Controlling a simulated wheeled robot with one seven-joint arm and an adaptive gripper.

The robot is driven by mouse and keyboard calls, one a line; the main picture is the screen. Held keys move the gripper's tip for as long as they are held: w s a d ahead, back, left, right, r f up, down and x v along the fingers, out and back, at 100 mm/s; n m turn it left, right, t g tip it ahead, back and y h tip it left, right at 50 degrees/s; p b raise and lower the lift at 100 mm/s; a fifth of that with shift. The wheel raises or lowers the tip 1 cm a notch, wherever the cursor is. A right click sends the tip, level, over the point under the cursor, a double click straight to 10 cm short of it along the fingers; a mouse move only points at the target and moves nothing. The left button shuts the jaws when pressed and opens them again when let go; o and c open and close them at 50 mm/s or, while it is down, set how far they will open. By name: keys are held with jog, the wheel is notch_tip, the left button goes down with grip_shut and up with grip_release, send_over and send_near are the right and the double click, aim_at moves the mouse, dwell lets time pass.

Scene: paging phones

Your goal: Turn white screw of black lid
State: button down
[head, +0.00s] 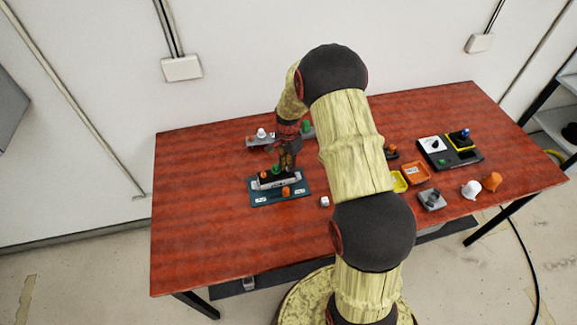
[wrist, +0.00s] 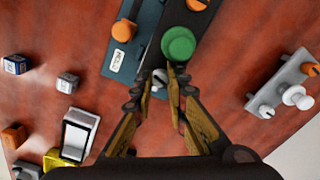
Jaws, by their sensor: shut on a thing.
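The black lid (wrist: 195,24) lies along the teal base plate (wrist: 147,22) in the wrist view, with a green knob (wrist: 178,44) and an orange knob (wrist: 197,4) on top. The white screw (wrist: 159,77) shows at the lid's near end, between my fingertips. My gripper (wrist: 160,80) is shut on it, one finger on each side, and the fingers partly hide it. In the head view my gripper (head: 288,165) points down over the lid on the teal base plate (head: 262,198), and the screw is too small to make out.
A grey rail (head: 258,145) with knobs stands just behind. A small white cube (head: 325,201) lies to the right. An orange tray (head: 416,173), a grey block (head: 432,199), cups and a black panel (head: 435,158) occupy the right side. The red table's (head: 200,240) front left is clear.

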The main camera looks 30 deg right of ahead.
jog(key=shift+n, duration=0.4)
jog(key=c, duration=1.7)
grip_release()
jog(key=shift+c, duration=0.2)
jog(key=shift+r, duration=0.1)
notch_tip(320, 180, up, 12)
